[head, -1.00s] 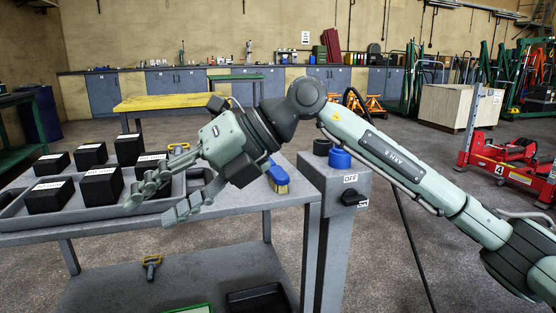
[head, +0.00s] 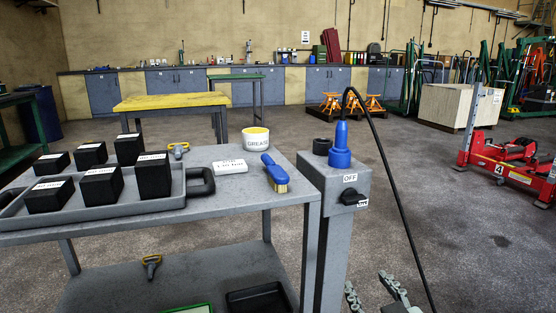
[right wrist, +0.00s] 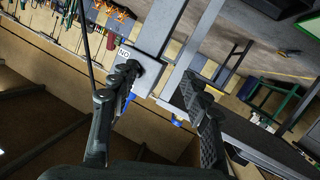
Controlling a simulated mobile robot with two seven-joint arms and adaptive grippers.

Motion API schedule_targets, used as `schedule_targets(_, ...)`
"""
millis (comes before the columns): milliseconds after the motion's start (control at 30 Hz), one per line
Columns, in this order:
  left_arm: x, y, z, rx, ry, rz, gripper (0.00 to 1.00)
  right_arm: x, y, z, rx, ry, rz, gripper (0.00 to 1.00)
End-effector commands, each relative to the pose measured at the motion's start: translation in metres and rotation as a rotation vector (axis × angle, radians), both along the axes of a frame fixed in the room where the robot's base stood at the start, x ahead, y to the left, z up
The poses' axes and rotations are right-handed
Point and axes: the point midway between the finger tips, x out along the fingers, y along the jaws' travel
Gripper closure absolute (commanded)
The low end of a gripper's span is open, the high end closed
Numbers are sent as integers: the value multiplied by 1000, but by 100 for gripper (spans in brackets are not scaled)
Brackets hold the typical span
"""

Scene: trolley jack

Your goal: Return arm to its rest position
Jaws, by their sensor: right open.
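My right gripper (head: 368,283) shows only by its fingers at the bottom edge of the head view, right of the grey table, low over the floor. It is open with nothing between the fingers. In the right wrist view its two fingers (right wrist: 162,78) stand wide apart, with the grey switch post (right wrist: 150,48) and its label beyond them. The rest of my right arm is out of the head view. My left gripper is in neither view.
The grey table (head: 235,200) holds a tray (head: 120,217) of black boxes, a grease tub (head: 255,139), a white block (head: 230,167) and a blue-handled brush (head: 273,172). A switch post (head: 335,200) with a blue plug (head: 341,150) and black cable stands at its right.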

Motion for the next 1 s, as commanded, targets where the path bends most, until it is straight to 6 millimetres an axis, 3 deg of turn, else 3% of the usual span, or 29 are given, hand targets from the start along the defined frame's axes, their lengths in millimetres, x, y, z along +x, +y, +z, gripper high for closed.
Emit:
schedule_targets(33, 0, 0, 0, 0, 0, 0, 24, -17, -9, -24, 8, 90, -20, 52)
schedule_targets(200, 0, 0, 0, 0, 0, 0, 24, -66, -28, -80, 19, 317, -58, 52)
schedule_targets(400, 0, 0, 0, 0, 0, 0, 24, -116, -40, -120, 25, 514, -77, 52)
schedule_targets(567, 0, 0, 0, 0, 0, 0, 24, -154, -47, -142, 30, 646, -82, 52)
schedule_targets(767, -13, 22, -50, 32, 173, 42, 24, -162, -67, -189, 4, 802, -135, 52)
schedule_targets(1000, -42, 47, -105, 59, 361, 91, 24, -190, -92, -245, -16, 985, -195, 52)
